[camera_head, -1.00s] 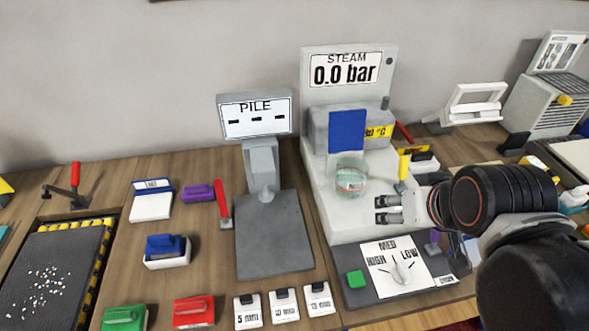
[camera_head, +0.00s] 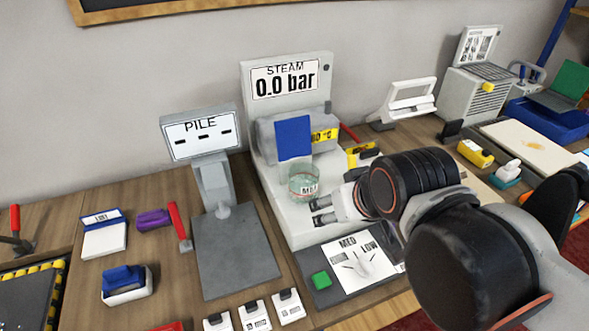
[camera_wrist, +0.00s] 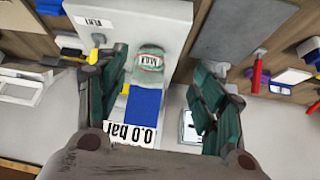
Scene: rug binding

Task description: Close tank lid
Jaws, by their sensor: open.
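The steam station (camera_head: 246,100) is a pale stand whose display reads 0.0 bar. A blue flap, apparently the tank lid (camera_head: 293,138), stands raised in front of its grey tank body (camera_head: 323,123). Below it sits a clear round glass vessel (camera_head: 303,176) with a level label. My gripper (camera_head: 322,211) is open and empty, just right of and in front of the glass vessel, apart from the lid. In the wrist view the blue lid (camera_wrist: 143,106) and glass vessel (camera_wrist: 149,50) show between the spread fingers of my gripper (camera_wrist: 160,95).
A dial panel (camera_head: 358,262) with a green button (camera_head: 321,280) lies in front of the station. The PILE stand (camera_head: 238,255) is at left, with a red lever (camera_head: 180,226) beside it. My arm hides part of the bench at right.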

